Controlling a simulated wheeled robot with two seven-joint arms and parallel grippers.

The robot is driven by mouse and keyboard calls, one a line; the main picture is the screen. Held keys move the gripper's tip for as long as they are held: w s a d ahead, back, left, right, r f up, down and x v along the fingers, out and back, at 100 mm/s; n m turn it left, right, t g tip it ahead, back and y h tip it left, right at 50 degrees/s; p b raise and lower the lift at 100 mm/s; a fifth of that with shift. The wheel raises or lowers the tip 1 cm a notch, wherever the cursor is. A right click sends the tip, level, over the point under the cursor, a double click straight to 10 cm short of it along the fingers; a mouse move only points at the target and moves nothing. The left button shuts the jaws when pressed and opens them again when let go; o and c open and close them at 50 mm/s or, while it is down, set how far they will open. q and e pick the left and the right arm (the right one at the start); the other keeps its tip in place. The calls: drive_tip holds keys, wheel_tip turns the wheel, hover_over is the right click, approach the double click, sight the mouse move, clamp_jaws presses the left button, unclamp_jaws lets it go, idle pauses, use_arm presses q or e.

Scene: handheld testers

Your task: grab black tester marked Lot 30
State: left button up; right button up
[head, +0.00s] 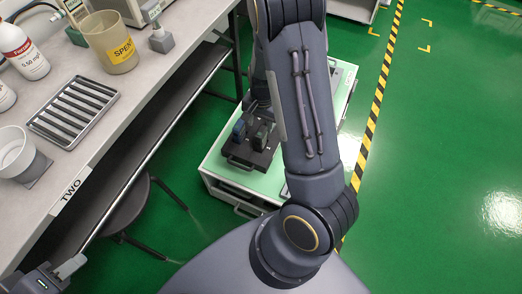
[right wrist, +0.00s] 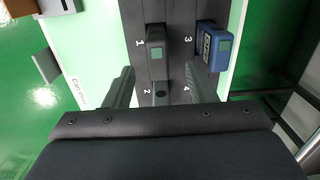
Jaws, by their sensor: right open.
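A black tester (right wrist: 155,45) with a greenish screen stands upright in the dark holder (right wrist: 178,15) beside the number 1 in the right wrist view. A blue tester (right wrist: 213,45) stands beside the number 3. No lot marking is legible on either. In the head view the blue tester (head: 239,130) and the holder (head: 246,154) show left of my right arm. My left gripper (head: 62,272) is at the lower left, its opening unclear.
The holder sits on a pale green-topped cart (head: 215,165). A grey bench (head: 110,140) along the left carries a slotted tray (head: 73,110), a beaker labelled SPENT (head: 110,42), bottles (head: 22,50) and a white cup (head: 16,152). A stool (head: 125,210) stands under the bench. Green floor is clear at right.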

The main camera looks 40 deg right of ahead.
sight(262, 130)
drive_tip(key=f, duration=0.2)
drive_tip(key=f+b, duration=0.1)
drive_tip(key=f, duration=0.1)
drive_tip(key=shift+d, duration=0.4)
drive_tip(key=f+b, duration=0.1)
drive_tip(key=f, duration=0.1)
drive_tip(key=f+b, duration=0.1)
drive_tip(key=f, duration=0.1)
drive_tip(key=f+b, duration=0.1)
drive_tip(key=f, duration=0.1)
drive_tip(key=shift+a, duration=0.35)
drive_tip(key=shift+r, duration=0.1)
clamp_jaws()
